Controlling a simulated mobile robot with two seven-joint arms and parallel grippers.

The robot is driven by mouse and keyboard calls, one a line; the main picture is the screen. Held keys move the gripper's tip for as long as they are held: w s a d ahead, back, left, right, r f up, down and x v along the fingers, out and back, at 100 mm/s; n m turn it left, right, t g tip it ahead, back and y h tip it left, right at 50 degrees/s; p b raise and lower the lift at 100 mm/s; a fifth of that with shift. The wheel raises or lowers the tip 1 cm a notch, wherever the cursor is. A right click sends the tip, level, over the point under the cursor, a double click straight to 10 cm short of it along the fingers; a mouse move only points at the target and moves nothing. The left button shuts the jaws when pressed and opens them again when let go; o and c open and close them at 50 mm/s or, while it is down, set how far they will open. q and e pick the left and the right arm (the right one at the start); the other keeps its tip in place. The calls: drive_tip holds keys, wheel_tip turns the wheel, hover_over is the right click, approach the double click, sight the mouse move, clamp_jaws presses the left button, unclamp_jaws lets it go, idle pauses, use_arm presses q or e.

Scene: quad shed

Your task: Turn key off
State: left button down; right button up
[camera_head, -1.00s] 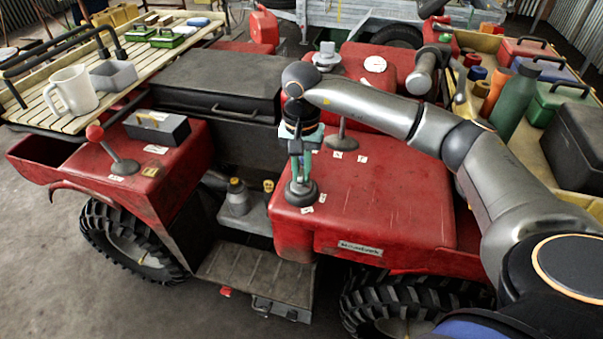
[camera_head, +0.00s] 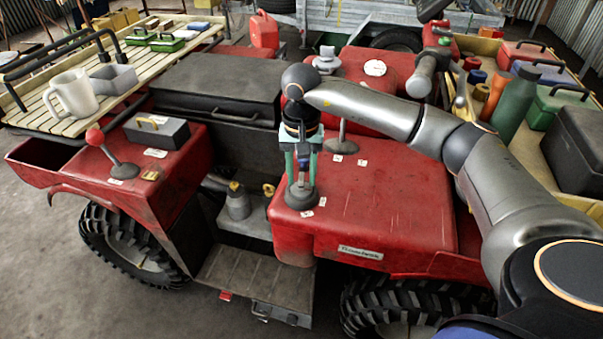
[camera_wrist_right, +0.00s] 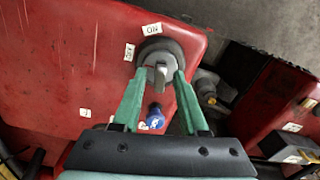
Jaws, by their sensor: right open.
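The key switch is a grey round base with a raised grey key in it, on the front corner of the red body panel. It shows in the head view (camera_head: 300,196) and in the wrist view (camera_wrist_right: 160,74). A white ON label (camera_wrist_right: 152,29) and another small white label (camera_wrist_right: 129,52) sit beside its rim. My right gripper (camera_head: 302,178) points down over the switch. In the wrist view its teal fingers (camera_wrist_right: 160,76) are open, one on each side of the key. I cannot tell whether they touch it. My left gripper is not in view.
A blue round part (camera_wrist_right: 155,118) shows between the fingers, nearer the palm. A red-knobbed lever (camera_head: 95,137) and a grey toolbox (camera_head: 157,131) are on the left red panel. A grey stem (camera_head: 341,138) stands behind my gripper. The red panel to the right (camera_head: 390,205) is clear.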

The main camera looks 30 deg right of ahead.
drive_tip(key=shift+r+p, duration=2.55)
drive_tip(key=shift+r, duration=1.4)
drive_tip(key=shift+a+f, duration=0.1)
